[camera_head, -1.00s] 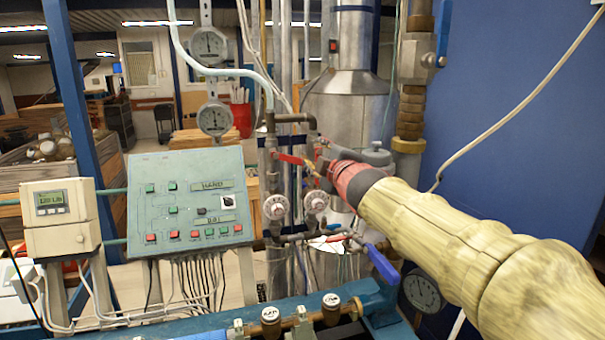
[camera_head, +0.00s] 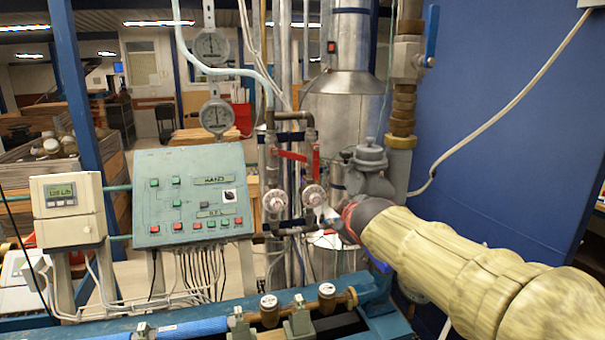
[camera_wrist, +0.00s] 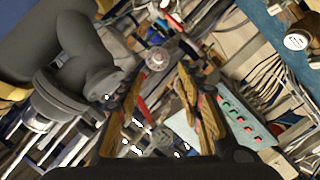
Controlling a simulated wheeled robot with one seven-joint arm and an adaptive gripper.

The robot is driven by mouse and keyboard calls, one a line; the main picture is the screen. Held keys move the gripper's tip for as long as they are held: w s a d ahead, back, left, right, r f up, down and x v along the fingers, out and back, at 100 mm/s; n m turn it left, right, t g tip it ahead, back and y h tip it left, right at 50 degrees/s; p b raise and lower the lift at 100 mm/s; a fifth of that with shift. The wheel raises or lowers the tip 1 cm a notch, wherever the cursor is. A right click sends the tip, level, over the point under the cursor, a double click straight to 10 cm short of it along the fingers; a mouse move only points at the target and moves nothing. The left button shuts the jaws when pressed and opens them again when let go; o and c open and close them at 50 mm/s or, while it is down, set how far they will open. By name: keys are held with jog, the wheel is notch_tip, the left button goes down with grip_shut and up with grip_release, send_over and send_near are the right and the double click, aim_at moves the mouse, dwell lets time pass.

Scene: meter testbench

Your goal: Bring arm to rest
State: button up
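My arm, in a beige ribbed sleeve, reaches in from the lower right of the head view. My gripper (camera_head: 338,222) is at its far end, in front of the lower pipes and just right of a round white valve knob (camera_head: 314,196). Its fingers are hard to make out there. In the wrist view my gripper (camera_wrist: 160,78) shows two fingers standing apart with nothing between them. A round knob (camera_wrist: 158,58) shows beyond the gap. I cannot tell whether the gripper touches any pipe.
A green control panel (camera_head: 192,190) and a beige meter box (camera_head: 68,208) stand left. Red valve levers (camera_head: 291,155) sit above my gripper. A grey pipe fitting (camera_head: 370,160) is close to the arm. A blue bench rail (camera_head: 190,328) runs below. A blue wall (camera_head: 500,130) fills the right.

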jog(key=s+d+f+m+g+h, duration=0.1)
jog(key=s+d+f+m+g, duration=0.2)
jog(key=s+f, duration=0.45)
jog(key=s+d+f+m+g, duration=0.2)
jog(key=s+d+f+m, duration=0.15)
jog(key=s, duration=0.75)
jog(key=s+d+f+m+g, duration=0.1)
jog(key=s+f+m, duration=0.1)
jog(key=s, duration=0.8)
jog(key=s+d+f+m+g, duration=0.1)
jog(key=s+f+m, duration=0.1)
jog(key=s, duration=0.9)
jog(key=shift+s+f, duration=0.2)
jog(key=shift+f, duration=0.5)
jog(key=shift+o, duration=0.5)
